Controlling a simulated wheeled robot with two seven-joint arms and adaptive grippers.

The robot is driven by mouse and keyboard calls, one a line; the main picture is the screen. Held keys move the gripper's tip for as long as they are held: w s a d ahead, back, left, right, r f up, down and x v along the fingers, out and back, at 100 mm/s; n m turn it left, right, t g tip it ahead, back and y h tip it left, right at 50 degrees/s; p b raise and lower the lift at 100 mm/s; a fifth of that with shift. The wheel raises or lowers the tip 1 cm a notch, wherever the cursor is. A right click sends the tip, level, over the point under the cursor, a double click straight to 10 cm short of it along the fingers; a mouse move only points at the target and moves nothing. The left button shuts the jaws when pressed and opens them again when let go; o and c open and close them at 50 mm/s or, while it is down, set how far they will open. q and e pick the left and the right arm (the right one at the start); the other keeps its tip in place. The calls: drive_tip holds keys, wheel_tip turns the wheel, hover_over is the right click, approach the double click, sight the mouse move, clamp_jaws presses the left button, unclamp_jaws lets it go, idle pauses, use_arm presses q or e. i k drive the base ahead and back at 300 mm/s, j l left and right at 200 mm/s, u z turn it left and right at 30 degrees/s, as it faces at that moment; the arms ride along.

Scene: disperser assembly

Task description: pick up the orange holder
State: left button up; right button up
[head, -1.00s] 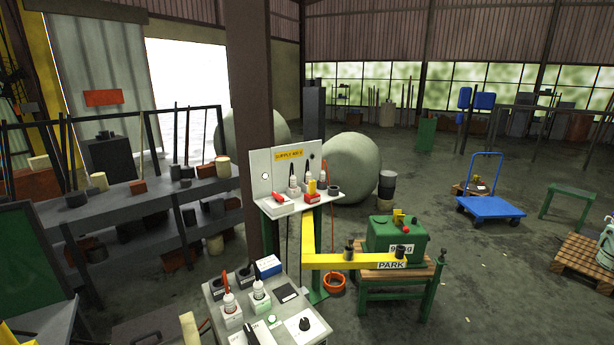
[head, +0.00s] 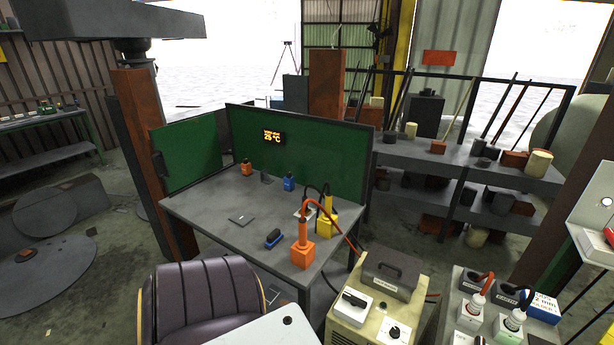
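An orange block-shaped holder (head: 302,252) stands upright near the front right corner of a grey worktable (head: 215,205). An orange tool (head: 303,229) with a cable looping from its top stands in it. A yellow holder (head: 327,222) with a yellow tool stands right behind it. A smaller orange item (head: 247,168) stands at the back of the table, too small to make out. Neither of my grippers is in view.
Green screens (head: 300,150) close off the table's back and left. A dark chair (head: 205,300) stands in front. A beige machine (head: 377,310) stands at the table's right front. A blue-black item (head: 273,239) and a flat plate (head: 242,219) lie on the table.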

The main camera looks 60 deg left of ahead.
sight(302, 244)
drive_tip(key=j+u, duration=0.2)
drive_tip(key=u, duration=1.75)
drive_tip(key=k+j, duration=0.05)
